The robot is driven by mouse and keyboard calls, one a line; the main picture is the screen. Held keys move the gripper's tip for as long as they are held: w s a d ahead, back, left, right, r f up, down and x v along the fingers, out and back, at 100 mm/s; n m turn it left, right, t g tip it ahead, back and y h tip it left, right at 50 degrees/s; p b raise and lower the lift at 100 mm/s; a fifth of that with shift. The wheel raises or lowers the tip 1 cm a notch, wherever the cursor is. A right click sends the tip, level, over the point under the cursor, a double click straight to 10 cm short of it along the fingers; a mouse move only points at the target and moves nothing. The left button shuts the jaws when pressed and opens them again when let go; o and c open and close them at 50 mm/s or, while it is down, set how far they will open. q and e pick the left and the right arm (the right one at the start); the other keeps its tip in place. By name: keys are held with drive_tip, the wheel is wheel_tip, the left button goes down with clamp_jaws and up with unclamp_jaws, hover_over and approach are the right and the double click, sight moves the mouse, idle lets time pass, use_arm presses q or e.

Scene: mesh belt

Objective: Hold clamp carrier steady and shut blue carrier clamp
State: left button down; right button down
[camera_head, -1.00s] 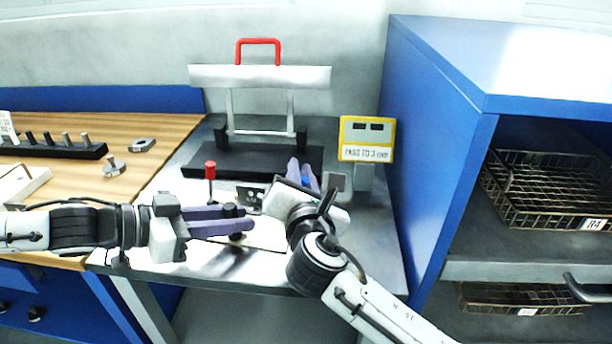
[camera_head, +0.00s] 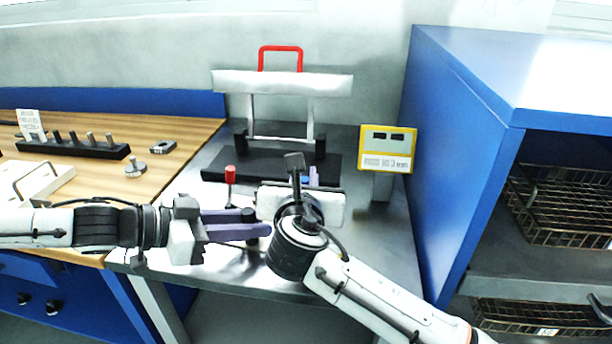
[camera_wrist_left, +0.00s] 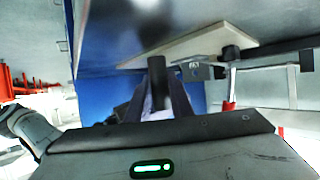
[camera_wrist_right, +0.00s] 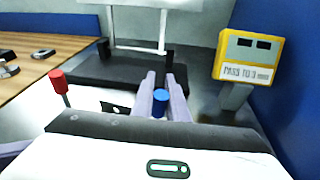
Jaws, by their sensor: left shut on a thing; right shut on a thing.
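The blue carrier clamp (camera_wrist_right: 160,102) shows as a small blue cylinder between the fingers of my right gripper (camera_wrist_right: 160,88), which is shut on it. In the head view the right gripper (camera_head: 310,178) is largely hidden behind its own wrist. My left gripper (camera_head: 258,226) reaches in from the left, shut on a black upright post (camera_head: 248,215) of the clamp carrier. In the left wrist view the black post (camera_wrist_left: 157,76) stands between the fingers, beside the carrier's pale plate (camera_wrist_left: 190,45). Most of the carrier is hidden by my grippers in the head view.
A red-knobbed post (camera_head: 230,174) stands left of the carrier. Behind is a black base (camera_head: 225,165) with a frame and red handle (camera_head: 280,50). A yellow gauge box (camera_head: 387,148) stands at right, near the blue cabinet (camera_head: 450,130). A wooden bench (camera_head: 185,130) lies left.

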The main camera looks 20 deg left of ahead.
drive_tip(key=c, duration=1.7)
unclamp_jaws()
drive_tip(key=v, duration=1.2)
drive_tip(key=shift+f, duration=0.1)
use_arm(q)
drive_tip(key=c, duration=1.5)
unclamp_jaws()
drive_tip(key=shift+s+a+r, duration=0.1)
drive_tip(key=shift+s+r, duration=0.05)
drive_tip(key=shift+r, duration=0.05)
